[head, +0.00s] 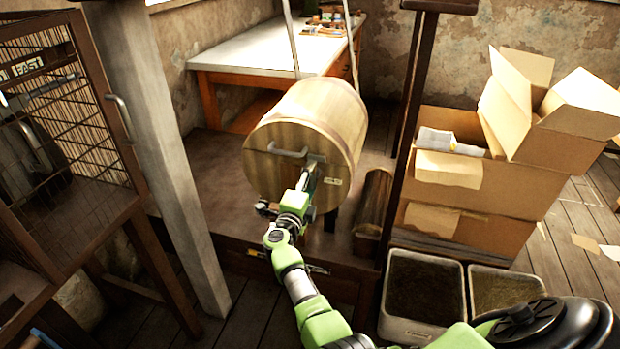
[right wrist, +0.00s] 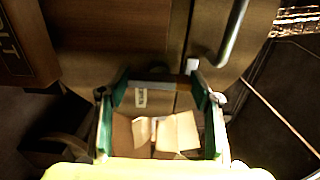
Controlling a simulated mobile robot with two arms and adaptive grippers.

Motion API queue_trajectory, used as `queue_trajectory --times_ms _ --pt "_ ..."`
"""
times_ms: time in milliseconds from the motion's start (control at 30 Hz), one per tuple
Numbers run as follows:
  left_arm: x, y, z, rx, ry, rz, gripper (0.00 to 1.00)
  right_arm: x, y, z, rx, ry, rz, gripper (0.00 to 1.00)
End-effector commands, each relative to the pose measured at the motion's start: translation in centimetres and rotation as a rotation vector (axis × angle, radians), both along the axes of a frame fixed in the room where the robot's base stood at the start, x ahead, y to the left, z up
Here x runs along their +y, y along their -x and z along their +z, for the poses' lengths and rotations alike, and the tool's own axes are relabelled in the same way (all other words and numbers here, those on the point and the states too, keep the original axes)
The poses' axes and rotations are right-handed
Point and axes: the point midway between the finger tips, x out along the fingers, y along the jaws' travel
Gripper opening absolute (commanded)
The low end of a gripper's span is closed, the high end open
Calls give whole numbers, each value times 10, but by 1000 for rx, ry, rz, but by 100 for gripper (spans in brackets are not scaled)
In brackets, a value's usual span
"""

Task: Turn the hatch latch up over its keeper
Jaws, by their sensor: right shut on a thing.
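The hatch is on the flat round end of a wooden drum (head: 262,178), with a metal bar handle (head: 287,152) across it. My right gripper (head: 311,172) is at the right part of this face, below and right of the handle. It is shut on the hatch latch, which the gripper mostly hides. In the right wrist view, the green fingers of the right gripper (right wrist: 160,100) stand either side of the latch area, and the handle (right wrist: 232,35) is at upper right. I cannot clearly make out the keeper. My left gripper is not in view.
A grey post (head: 165,150) and a wire-fronted cabinet (head: 60,150) stand at left. A dark post (head: 405,120), cardboard boxes (head: 470,200) and two bins (head: 424,262) are at right. A white-topped table (head: 240,52) is behind.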

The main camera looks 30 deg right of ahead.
Motion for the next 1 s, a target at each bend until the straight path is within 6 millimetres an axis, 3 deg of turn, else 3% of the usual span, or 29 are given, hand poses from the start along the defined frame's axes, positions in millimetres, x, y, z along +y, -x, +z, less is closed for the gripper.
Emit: queue_trajectory --times_ms 500,533,600,1000 --pt "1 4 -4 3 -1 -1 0 1 0 -1 13 9 2 37" --pt "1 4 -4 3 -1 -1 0 1 0 -1 13 9 2 61" --pt "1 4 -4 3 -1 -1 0 1 0 -1 13 9 1 75" --pt "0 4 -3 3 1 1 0 3 2 0 11 9 1 75"
